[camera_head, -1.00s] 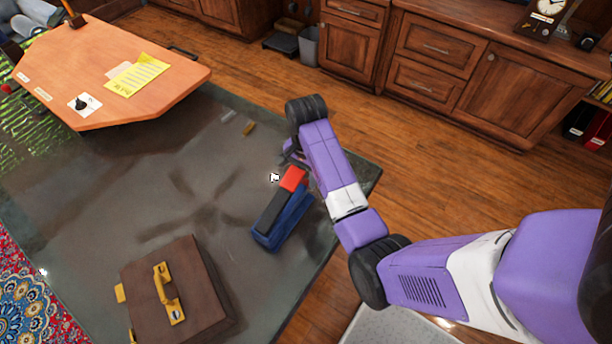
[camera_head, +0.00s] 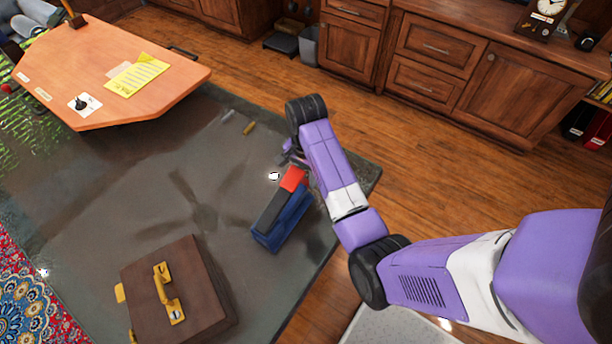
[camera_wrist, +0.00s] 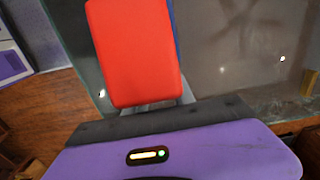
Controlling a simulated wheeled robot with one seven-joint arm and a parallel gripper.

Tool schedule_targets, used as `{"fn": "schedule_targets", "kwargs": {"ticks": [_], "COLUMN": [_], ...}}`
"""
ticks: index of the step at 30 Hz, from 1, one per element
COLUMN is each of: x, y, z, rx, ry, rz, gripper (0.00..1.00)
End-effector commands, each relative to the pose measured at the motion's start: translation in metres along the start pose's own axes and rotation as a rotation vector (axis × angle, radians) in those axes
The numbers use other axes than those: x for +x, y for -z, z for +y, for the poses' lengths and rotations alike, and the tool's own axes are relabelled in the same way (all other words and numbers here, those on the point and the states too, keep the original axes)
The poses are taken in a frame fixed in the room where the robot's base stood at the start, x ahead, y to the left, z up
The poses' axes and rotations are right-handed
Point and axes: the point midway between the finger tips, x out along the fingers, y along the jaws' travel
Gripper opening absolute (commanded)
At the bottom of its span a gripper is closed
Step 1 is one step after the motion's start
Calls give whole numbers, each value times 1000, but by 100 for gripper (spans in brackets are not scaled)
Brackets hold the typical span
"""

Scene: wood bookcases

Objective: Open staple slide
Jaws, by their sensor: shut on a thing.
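The stapler (camera_head: 283,217) stands on the dark glossy tabletop. It has a blue body, a dark top and a red end cap (camera_head: 293,178). My gripper (camera_head: 287,158) is at the red end of the stapler, shut on the stapler there. In the wrist view the red cap (camera_wrist: 135,50) fills the upper middle, with a strip of blue along its right side. A grey metallic part shows between the cap and my gripper's dark edge. The fingertips and their exact contact are hidden, and I cannot tell the staple slide apart from the body.
A brown briefcase (camera_head: 195,300) with a yellow handle lies at the lower left of the dark table (camera_head: 130,215). An orange wooden board (camera_head: 110,60) with yellow paper is at the upper left. Small objects (camera_head: 249,128) lie beyond my gripper. Wooden cabinets (camera_head: 435,60) line the back.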

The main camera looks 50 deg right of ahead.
Motion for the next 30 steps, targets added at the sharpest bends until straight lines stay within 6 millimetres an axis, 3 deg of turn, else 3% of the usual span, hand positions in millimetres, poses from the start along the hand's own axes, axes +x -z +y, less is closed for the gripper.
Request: {"fn": "schedule_targets", "kwargs": {"ticks": [5, 16, 26, 27, 30], "x": [-1, -1, -1, -1, -1], "y": [3, 69, 75, 75, 75], "z": [0, -1, -1, -1, -1], "rx": [2, 4, 0, 0, 0], "ry": [0, 2, 2, 2, 2], "rz": [0, -1, 1, 1, 1], "gripper": [0, 0, 0, 32, 52]}}
